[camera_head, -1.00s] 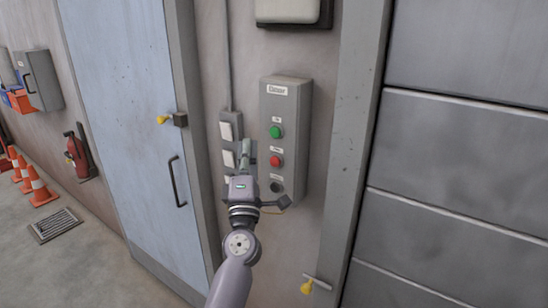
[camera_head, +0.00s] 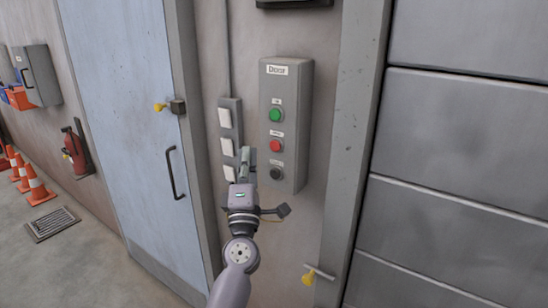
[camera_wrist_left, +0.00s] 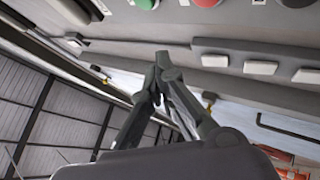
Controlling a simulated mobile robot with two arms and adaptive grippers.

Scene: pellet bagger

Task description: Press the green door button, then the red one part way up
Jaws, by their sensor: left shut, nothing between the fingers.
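The grey door control box (camera_head: 298,92) is on the wall in the head view. It carries a green button (camera_head: 276,115) at the top, a red button (camera_head: 276,146) in the middle and a dark button (camera_head: 276,173) at the bottom. My left gripper (camera_head: 246,156) is shut and empty, in front of the wall to the left of the box, at about the height between the red and dark buttons. In the left wrist view the shut fingers (camera_wrist_left: 163,62) show apart from the green button (camera_wrist_left: 146,4) and the red button (camera_wrist_left: 207,3). My right gripper is not in view.
A strip of white switches (camera_head: 225,118) is just left of the box. A blue door (camera_head: 130,110) with a dark handle is further left. The grey panelled shutter (camera_head: 460,150) is on the right, behind a frame post.

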